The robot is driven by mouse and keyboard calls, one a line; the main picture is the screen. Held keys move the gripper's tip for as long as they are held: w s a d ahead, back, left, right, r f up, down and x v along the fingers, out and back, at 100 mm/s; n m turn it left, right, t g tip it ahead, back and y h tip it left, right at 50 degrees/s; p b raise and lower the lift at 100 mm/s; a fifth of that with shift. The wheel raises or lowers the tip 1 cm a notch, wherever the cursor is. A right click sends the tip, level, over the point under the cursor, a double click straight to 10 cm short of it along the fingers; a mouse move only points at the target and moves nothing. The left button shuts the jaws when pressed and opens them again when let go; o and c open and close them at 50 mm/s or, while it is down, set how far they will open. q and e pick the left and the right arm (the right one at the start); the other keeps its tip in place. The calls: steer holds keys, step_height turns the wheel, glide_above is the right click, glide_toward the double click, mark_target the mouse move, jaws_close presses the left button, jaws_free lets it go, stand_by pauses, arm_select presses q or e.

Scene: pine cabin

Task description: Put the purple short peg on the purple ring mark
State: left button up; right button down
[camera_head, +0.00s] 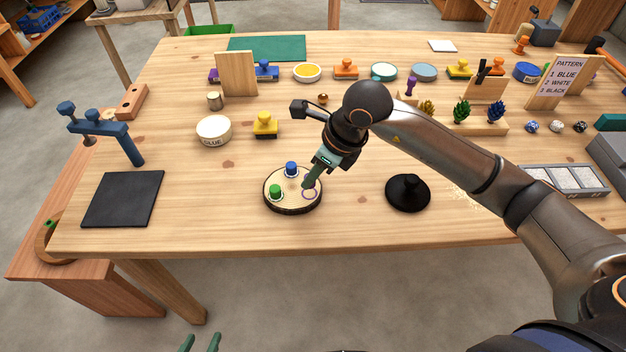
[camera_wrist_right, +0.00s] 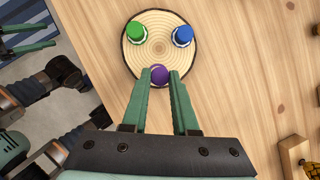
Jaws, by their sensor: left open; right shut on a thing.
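A round wood slice (camera_head: 292,205) lies on the table. A green peg (camera_head: 275,190) and a blue peg (camera_head: 291,169) stand on it, each in a pale ring. The purple ring mark (camera_head: 310,195) is at its right side, partly behind my right gripper (camera_head: 309,186). Whether the peg touches the slice I cannot tell. My left gripper (camera_head: 200,343) is open and empty, off the table's front edge.
A black round-knobbed object (camera_head: 408,192) stands right of the slice. A yellow stamp (camera_head: 265,125) and a white glue tub (camera_head: 214,130) are behind it. A black mat (camera_head: 123,199) and blue clamp (camera_head: 105,128) are at left. The table in front of the slice is clear.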

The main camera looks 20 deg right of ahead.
steer(key=shift+s+a+f, duration=0.1)
steer(key=shift+f, duration=1.1)
steer(key=shift+f, duration=0.25)
steer(key=c, duration=0.7)
jaws_free()
steer(key=shift+r, duration=0.1)
steer(key=shift+r, duration=0.4)
steer(key=v, duration=1.1)
steer(key=shift+s+r, duration=0.15)
steer(key=shift+r, duration=0.05)
